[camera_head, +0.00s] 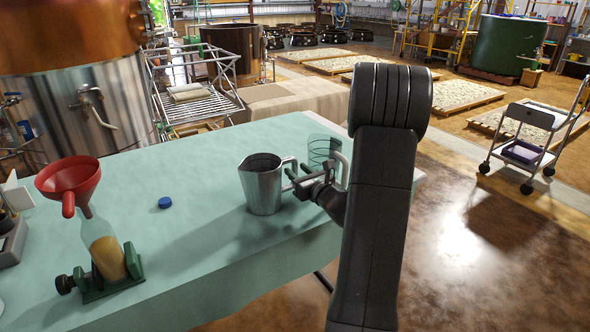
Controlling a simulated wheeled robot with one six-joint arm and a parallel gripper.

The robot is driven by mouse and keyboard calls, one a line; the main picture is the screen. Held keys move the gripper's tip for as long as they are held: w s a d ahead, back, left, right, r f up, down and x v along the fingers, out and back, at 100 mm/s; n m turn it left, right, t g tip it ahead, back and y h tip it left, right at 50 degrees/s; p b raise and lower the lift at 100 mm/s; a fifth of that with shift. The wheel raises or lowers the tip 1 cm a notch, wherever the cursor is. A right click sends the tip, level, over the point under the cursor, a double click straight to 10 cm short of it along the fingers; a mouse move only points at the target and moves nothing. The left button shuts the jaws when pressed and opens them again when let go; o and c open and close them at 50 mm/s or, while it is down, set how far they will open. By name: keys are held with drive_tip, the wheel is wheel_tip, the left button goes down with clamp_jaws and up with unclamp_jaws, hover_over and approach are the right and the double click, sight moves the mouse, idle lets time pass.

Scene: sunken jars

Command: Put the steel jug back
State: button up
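The steel jug (261,187) is upright at the middle of the green-topped table, with its handle on the right side. My gripper (297,180) is at that handle, with its dark fingers reaching in from the right. The fingers overlap the handle in this view, and I cannot tell whether they are closed on it. I cannot tell whether the jug's base rests on the table or is slightly above it.
A clear measuring jug (321,148) stands close behind my gripper. A red funnel (70,180) sits on a bottle (104,252) in a green holder at the left. A blue cap (165,202) lies on the table (190,165). The table's middle left is mostly clear.

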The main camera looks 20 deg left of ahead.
drive_tip(key=v, duration=1)
drive_tip(key=shift+w, duration=0.1)
